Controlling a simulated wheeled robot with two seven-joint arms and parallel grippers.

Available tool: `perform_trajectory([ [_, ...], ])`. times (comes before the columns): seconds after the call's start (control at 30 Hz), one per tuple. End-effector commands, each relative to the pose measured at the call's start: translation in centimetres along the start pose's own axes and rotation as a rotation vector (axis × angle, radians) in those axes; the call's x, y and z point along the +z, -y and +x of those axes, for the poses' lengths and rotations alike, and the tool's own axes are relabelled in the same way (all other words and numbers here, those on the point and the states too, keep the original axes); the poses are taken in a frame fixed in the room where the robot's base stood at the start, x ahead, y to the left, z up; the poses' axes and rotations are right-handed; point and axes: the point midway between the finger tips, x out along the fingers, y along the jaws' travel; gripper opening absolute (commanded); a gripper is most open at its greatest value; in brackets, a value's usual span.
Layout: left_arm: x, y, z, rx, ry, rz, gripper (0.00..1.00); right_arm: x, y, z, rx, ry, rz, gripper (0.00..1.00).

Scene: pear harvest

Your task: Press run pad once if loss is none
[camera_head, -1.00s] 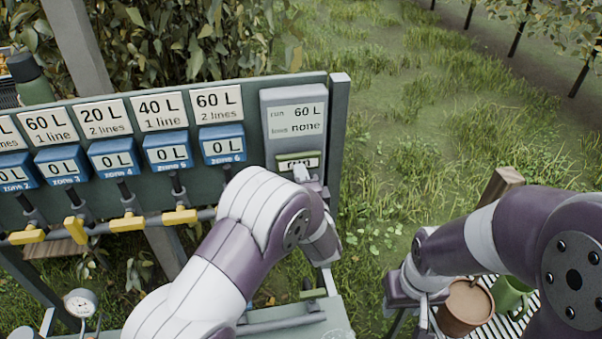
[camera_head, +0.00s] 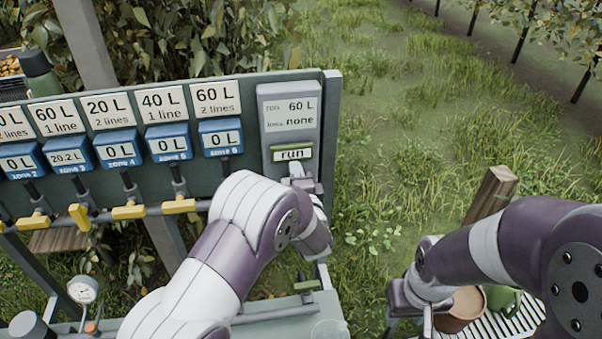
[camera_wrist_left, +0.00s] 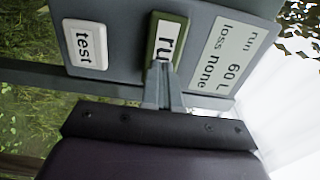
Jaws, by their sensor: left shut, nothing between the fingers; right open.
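The grey control box (camera_head: 265,130) at the right end of the board has a screen (camera_head: 289,113) reading run 60 L, loss none. Below it is the green-framed run pad (camera_head: 292,154). My left gripper (camera_head: 296,172) is shut and empty, with its tips just below the pad. In the left wrist view the shut fingertips (camera_wrist_left: 163,72) overlap the lower edge of the run pad (camera_wrist_left: 152,48); I cannot tell whether they touch it. A white test pad (camera_wrist_left: 85,44) sits beside it there. My right gripper (camera_head: 425,310) is open, low at the right.
Blue zone counters hang under the litre cards; the zone 3 counter (camera_head: 68,157) reads 20.2 L and others read 0 L. Yellow valve handles (camera_head: 129,211) line the pipe below. A brown pot (camera_head: 462,308) and green mug (camera_head: 503,299) stand near my right gripper.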

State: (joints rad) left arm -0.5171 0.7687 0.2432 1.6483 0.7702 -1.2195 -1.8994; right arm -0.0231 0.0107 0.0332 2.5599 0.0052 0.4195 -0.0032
Motion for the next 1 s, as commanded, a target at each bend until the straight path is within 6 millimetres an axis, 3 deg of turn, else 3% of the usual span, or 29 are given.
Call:
perform_trajectory([
  [0.1,-0.2,-0.6,-2.7,0.001,-0.005,0.001,0.0,0.2,0.0,1.8,0.0,0.0,0.0,0.43],
  [0.43,-0.2,-0.3,-8.8,0.001,-0.005,0.001,0.0,0.5,0.0,4.0,0.0,0.0,0.0,0.43],
  [0.6,-0.2,-0.2,-9.9,0.003,-0.004,0.002,0.0,0.5,0.0,4.2,0.0,0.0,0.0,0.43],
  [1.0,-0.1,-0.1,-10.0,0.003,-0.003,0.002,0.0,0.5,0.0,4.1,0.0,0.0,0.0,0.43],
])
